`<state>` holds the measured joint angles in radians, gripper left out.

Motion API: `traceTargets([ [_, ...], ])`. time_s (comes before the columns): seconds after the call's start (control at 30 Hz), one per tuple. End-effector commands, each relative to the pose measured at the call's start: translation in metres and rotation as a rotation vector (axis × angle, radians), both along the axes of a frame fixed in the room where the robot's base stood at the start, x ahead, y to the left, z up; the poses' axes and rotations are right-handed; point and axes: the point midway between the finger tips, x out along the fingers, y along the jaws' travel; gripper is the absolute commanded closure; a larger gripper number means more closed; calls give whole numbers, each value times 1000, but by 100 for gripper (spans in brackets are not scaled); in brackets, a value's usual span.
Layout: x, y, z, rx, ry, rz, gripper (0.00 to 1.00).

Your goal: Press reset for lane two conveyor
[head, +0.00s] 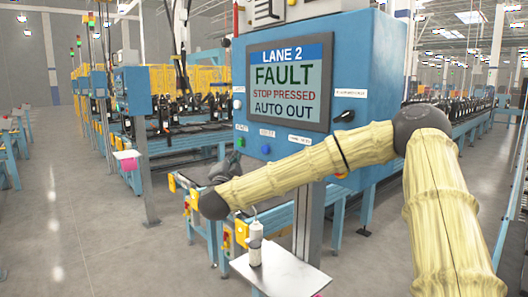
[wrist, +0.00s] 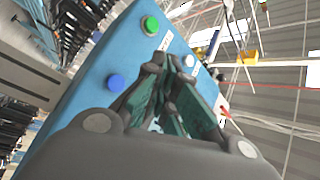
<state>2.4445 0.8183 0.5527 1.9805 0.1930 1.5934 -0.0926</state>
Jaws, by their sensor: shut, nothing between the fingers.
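The blue lane 2 control box (head: 355,70) has a screen (head: 290,88) reading "LANE 2 FAULT STOP PRESSED AUTO OUT". Below the screen are a green button (head: 240,142) and a blue button (head: 265,149) with small, unreadable labels. In the wrist view, the green button (wrist: 150,25) and blue button (wrist: 115,82) lie left of my gripper (wrist: 172,62). Its fingers are shut and empty, with a white button (wrist: 189,60) just past the tips. In the head view, my gripper (head: 222,168) is small and dark, low and left of the buttons; contact cannot be seen.
A black selector knob (head: 343,116) is on the box's right part. My arm crosses before the box's lower right and partly hides a red and yellow control (head: 341,174). A small shelf (head: 280,271) holding a white bottle (head: 255,245) stands below. Open floor lies left.

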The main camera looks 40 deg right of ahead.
Motion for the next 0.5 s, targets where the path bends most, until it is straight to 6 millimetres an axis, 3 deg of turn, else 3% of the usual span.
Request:
traceTargets([
  [0.33, 0, -1, 0, -1, 1, 0, 100],
  [0.5, 1, -11, 1, 0, 1, -1, 100],
])
